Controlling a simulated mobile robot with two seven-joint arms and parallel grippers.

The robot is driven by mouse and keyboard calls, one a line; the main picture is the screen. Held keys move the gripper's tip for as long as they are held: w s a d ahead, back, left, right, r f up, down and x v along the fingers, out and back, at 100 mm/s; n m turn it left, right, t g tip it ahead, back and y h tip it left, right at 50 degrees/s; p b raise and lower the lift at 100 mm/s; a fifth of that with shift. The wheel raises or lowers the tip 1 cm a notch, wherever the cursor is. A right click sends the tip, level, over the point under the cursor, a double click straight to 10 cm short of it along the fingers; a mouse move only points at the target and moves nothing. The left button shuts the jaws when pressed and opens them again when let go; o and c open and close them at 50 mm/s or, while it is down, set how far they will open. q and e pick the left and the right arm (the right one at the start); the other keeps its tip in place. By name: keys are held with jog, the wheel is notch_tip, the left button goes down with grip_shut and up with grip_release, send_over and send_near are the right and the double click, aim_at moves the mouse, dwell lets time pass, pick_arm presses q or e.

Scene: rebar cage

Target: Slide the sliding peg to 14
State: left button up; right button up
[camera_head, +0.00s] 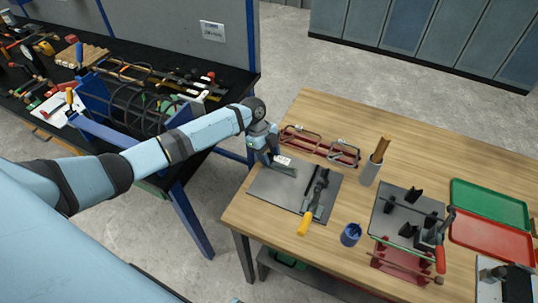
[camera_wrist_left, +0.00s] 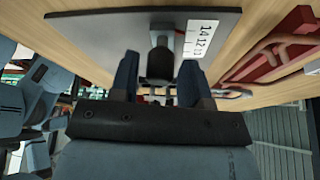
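My left gripper (camera_head: 268,155) is over the far left part of a grey plate (camera_head: 262,187) on the wooden table. In the left wrist view the two fingers of this gripper (camera_wrist_left: 158,85) are apart. A dark peg (camera_wrist_left: 158,62), which looks like the sliding peg, stands between them with a gap visible on each side. A white number scale (camera_wrist_left: 201,39) beside the peg shows 14 at one end, then 12 and what looks like 10. In the head view the gripper hides the peg. My right gripper is not in view.
A tool with a yellow handle (camera_head: 304,224) lies on the plate's right side. Red clamps (camera_head: 318,145), a grey cup with wooden sticks (camera_head: 370,170), a blue cup (camera_head: 350,235), a fixture plate (camera_head: 388,222) and green (camera_head: 490,204) and red (camera_head: 492,238) trays stand on the table.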

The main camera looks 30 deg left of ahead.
pick_arm(q)
jog(key=shift+o, duration=0.5)
jog(key=shift+r, duration=0.1)
jog(key=shift+a+r, duration=0.15)
jog(key=shift+r, duration=0.1)
jog(key=b+v, duration=0.2)
jog(key=v, duration=1.1)
jog(key=shift+s, duration=0.1)
